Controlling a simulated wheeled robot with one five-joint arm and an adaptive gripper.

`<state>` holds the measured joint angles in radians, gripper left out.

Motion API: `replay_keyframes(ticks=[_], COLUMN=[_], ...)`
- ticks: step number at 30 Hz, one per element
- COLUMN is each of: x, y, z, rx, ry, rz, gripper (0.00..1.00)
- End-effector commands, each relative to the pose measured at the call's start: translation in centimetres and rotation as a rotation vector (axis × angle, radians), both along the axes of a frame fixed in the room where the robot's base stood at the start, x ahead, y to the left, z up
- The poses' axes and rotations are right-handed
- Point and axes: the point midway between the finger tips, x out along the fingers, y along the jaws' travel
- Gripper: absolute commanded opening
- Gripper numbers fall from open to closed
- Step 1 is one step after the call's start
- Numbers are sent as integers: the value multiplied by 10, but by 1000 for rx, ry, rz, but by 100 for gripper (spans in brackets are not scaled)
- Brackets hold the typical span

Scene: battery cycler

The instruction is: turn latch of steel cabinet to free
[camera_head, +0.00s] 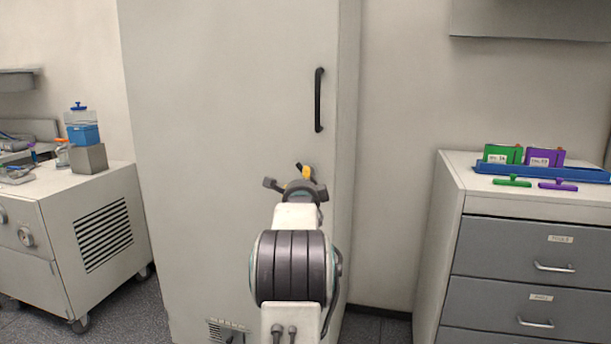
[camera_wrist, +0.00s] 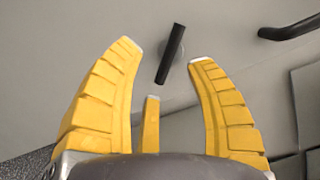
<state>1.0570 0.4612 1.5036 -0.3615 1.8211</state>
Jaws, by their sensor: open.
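The steel cabinet (camera_head: 220,120) stands upright in the middle of the head view, its door closed. My gripper (camera_head: 302,178) is in front of the door, below the cabinet handle. In the wrist view its yellow fingers (camera_wrist: 165,58) are spread apart and empty, with the latch lying in the gap near the fingertips. I see no finger clearly touching it. In the head view my gripper and arm mostly hide the latch area.
The black door handle (camera_head: 319,100) is above my gripper, and shows at the upper right of the wrist view (camera_wrist: 290,29). A grey drawer unit (camera_head: 450,215) stands right, a wheeled cabinet (camera_head: 60,225) left. Floor shows between the steel cabinet and drawers.

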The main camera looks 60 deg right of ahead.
Motion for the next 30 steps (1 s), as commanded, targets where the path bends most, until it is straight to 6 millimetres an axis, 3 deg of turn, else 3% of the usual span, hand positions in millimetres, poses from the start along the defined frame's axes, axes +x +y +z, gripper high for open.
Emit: replay_keyframes(ticks=[6, 12, 20, 30], x=[0, 0, 4, 20], y=[0, 0, -8, -36], z=[7, 8, 7, 7], rx=[147, 234, 263, 262], ry=[-321, -480, -532, -530], rz=[-7, -9, -9, -9], gripper=[50, 50, 50, 50])
